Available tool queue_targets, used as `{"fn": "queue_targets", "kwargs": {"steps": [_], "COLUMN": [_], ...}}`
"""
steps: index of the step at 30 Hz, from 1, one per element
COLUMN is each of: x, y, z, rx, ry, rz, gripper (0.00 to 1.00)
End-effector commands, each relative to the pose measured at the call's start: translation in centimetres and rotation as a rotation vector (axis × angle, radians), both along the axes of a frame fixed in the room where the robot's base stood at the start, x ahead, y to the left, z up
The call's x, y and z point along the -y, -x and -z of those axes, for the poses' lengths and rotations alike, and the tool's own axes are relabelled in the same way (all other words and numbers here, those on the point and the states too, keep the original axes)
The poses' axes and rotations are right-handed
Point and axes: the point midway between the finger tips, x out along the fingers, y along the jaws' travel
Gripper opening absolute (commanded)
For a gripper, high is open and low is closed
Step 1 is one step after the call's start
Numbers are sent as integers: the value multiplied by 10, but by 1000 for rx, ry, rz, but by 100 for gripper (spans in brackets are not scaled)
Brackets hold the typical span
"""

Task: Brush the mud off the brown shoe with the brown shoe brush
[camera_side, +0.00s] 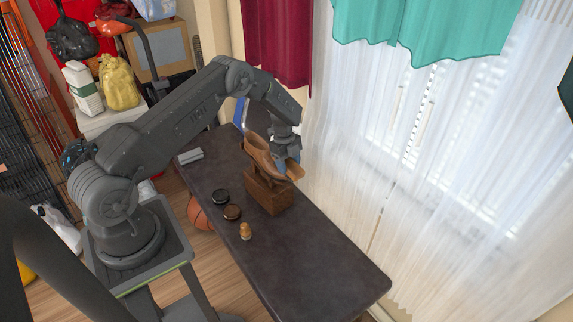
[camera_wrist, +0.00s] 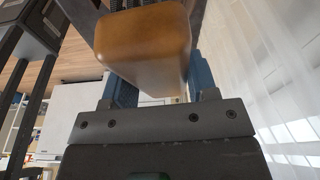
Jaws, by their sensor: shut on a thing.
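The brown shoe (camera_side: 258,154) rests tilted on top of a brown wooden box (camera_side: 266,193) on the dark table. My gripper (camera_side: 287,160) is at the right side of the shoe, pointing down. It is shut on the brown shoe brush (camera_side: 295,171), whose wooden back shows close to the shoe; I cannot tell whether the bristles touch it. In the wrist view the brush (camera_wrist: 143,40) sits between the two fingers of my gripper (camera_wrist: 160,75), with dark bristles partly visible behind its back. Mud on the shoe is too small to make out.
Two round tins, one black (camera_side: 220,196) and one brown (camera_side: 232,213), and a small bottle (camera_side: 246,231) stand left of the box. A grey block (camera_side: 190,156) lies at the table's far end. The near right table (camera_side: 320,265) is clear. White curtains (camera_side: 430,170) hang alongside.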

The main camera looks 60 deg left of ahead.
Motion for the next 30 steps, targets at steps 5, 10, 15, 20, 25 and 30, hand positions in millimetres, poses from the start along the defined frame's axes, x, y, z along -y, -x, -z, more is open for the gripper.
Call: {"fn": "queue_targets", "kwargs": {"steps": [5, 10, 15, 20, 25, 30], "x": [0, 0, -1, -1, -1, 0], "y": [0, -4, -12, -15, -14, -11], "z": [1, 1, -1, -1, -1, -2], "rx": [1, 3, 6, 4, 3, 3], "ry": [-1, -1, -2, -1, -1, -1], "rz": [2, 2, 3, 2, 2, 2], "gripper": [34, 34, 34, 34, 34, 34]}}
